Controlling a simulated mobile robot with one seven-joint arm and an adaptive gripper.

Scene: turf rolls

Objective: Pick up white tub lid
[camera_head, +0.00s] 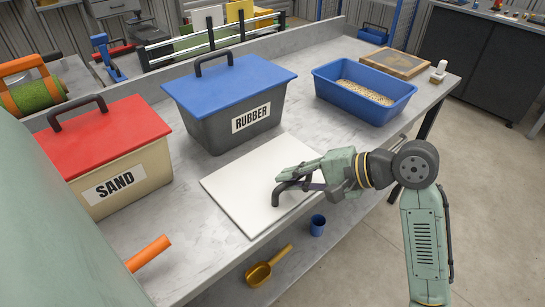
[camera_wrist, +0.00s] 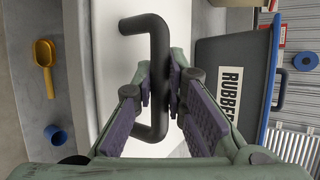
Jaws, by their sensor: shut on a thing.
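The white tub lid (camera_head: 247,187) is a flat white panel with a dark bent handle (camera_head: 291,187). It lies on the grey bench, in front of the tub marked RUBBER, near the bench's front edge. My gripper (camera_head: 300,182) reaches in from the right and is shut on the lid's handle. In the wrist view the handle (camera_wrist: 158,80) stands between my purple-padded fingers (camera_wrist: 160,100), with the white lid (camera_wrist: 113,45) behind it. My fingers hide part of the lid. I cannot tell whether the lid is lifted off the bench at all.
The RUBBER tub (camera_head: 238,120) has a blue lid (camera_head: 228,84). The SAND tub (camera_head: 120,180) has a red lid (camera_head: 100,135). An open blue tub (camera_head: 365,78) of granules stands at the back right. A yellow scoop (camera_head: 262,272) and blue cup (camera_head: 317,225) are below the bench's front edge.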

